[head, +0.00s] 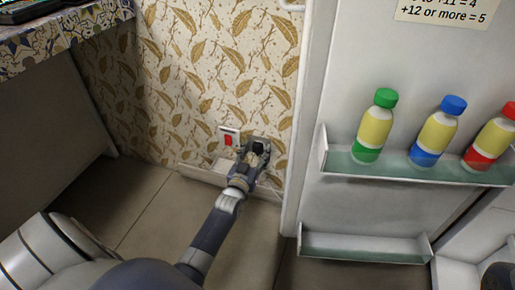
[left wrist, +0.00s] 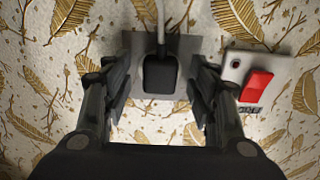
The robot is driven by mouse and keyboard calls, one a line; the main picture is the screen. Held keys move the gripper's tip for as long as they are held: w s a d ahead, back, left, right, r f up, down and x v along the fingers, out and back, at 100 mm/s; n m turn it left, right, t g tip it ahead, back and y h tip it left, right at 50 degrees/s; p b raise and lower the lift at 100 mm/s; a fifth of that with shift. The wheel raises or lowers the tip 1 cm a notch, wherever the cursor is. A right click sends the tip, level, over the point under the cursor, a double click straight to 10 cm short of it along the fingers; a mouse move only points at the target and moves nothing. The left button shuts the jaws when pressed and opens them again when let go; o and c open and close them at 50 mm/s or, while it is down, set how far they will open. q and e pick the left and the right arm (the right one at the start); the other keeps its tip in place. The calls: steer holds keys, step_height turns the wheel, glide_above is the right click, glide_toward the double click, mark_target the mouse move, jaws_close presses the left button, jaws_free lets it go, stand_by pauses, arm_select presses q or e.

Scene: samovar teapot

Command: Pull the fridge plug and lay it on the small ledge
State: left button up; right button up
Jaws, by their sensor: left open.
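The black fridge plug (left wrist: 160,75) sits in a grey socket plate (left wrist: 185,48) on the wall, with a pale cable running up from it. My left gripper (left wrist: 160,98) is open, with one finger on each side of the plug and gaps visible between. In the head view my left gripper (head: 258,148) is at the wall and hides most of the plug. A small pale ledge (head: 222,168) seems to stick out low on the wall, left of and below the gripper. My right gripper is not made out.
A red switch (left wrist: 257,86) on a white plate is right of the plug; in the head view the switch (head: 227,140) is left of my gripper. The open fridge door (head: 340,90) with bottle shelves stands at right. A patterned counter (head: 60,38) is upper left.

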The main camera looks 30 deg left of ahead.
stand_by(0.3)
arm_select(q)
jaws_close()
stand_by(0.3)
steer(key=shift+s+p, duration=0.15)
steer(key=shift+p, duration=0.2)
